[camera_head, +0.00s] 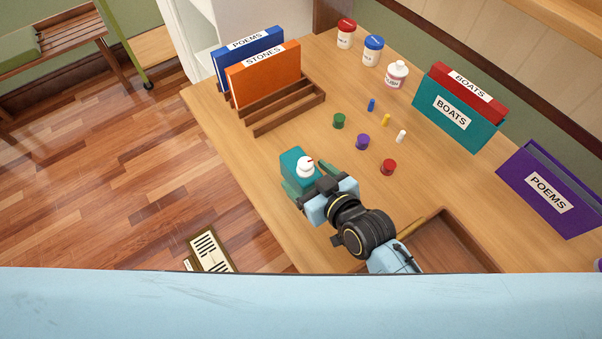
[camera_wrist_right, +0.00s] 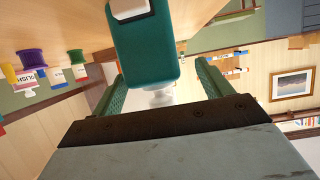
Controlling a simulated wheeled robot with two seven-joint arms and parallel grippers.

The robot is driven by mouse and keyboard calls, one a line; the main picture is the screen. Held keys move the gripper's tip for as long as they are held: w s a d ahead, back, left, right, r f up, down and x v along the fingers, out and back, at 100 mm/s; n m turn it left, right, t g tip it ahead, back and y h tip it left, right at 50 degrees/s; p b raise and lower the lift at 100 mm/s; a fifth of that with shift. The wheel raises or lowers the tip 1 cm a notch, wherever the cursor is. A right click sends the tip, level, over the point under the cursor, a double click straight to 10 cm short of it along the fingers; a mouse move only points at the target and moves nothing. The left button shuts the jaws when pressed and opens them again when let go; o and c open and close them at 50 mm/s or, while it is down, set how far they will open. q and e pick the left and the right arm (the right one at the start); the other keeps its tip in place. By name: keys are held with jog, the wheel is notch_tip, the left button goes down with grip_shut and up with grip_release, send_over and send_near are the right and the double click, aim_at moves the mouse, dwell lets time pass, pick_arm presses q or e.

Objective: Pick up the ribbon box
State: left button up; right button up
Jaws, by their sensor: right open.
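A teal box (camera_head: 292,160), which looks like the ribbon box, is on the desk near its left edge. A small white rounded part with a touch of red (camera_head: 305,167) shows at its near side; I cannot tell if it belongs to the box. My right gripper (camera_head: 309,178) is open at the box's near side, its green fingers spread. In the right wrist view the teal box (camera_wrist_right: 147,52) lies between and beyond the fingertips, with a gap on the right finger's side. My left gripper is not in view.
A wooden rack (camera_head: 287,108) holds blue and orange binders behind the box. Small coloured caps such as a red one (camera_head: 388,167) and bottles (camera_head: 397,74) stand to the right. A wooden tray (camera_head: 460,245) lies near my right arm. Teal (camera_head: 452,113) and purple (camera_head: 548,190) binders stand at right.

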jog(key=x, duration=0.4)
jog(key=shift+w+d+b, duration=0.2)
jog(key=shift+w+b, duration=0.05)
jog(key=shift+b, duration=0.1)
jog(key=shift+r, duration=0.1)
jog(key=c, duration=1.2)
jog(key=shift+o, duration=0.2)
